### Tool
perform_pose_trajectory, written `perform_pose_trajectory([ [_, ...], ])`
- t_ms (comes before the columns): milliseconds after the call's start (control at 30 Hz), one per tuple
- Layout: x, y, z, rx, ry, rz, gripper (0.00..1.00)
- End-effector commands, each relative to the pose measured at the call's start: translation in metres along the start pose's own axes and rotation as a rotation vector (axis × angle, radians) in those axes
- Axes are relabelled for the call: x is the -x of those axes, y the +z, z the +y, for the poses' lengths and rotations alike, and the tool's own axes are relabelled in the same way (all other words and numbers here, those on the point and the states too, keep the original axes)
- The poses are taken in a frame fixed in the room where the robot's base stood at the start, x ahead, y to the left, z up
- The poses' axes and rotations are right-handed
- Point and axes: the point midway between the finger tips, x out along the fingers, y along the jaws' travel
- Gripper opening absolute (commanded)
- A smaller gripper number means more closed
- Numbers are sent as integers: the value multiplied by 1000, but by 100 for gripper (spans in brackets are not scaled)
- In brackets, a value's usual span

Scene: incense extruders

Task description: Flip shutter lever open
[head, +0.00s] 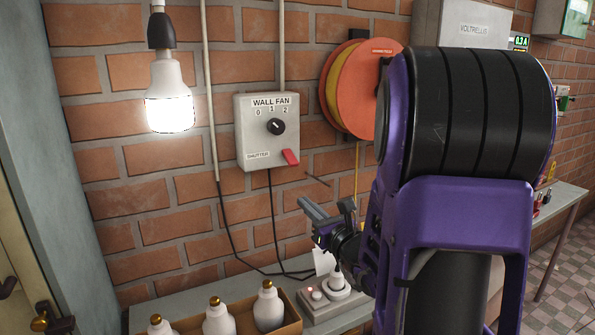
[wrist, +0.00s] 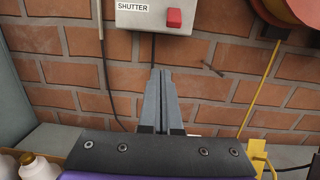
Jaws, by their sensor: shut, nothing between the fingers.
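The red shutter lever (head: 290,157) is on the lower right front of the grey wall fan box (head: 253,112), beside the SHUTTER label. In the head view it is tilted. It also shows at the top of the wrist view (wrist: 174,18). My gripper (head: 304,205) is below the box, apart from the lever, with its fingers pointing up and left in the head view. In the wrist view my gripper (wrist: 161,76) has both fingers together and empty, with the lever beyond the tips. A black dial (head: 276,126) sits above the lever.
A lit bulb (head: 169,96) hangs left of the box. An orange reel (head: 367,88) is on the wall to the right. Cables run down from the box. A rod (head: 317,180) sticks out nearby.

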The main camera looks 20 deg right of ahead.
Motion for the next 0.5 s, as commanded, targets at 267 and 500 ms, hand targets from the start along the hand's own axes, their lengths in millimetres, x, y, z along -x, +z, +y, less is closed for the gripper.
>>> perform_pose_trajectory([
  [267, 4, -1, -13, -4, -45, -10, 0],
  [500, 3, -1, -12, -4, -43, -9, 0],
])
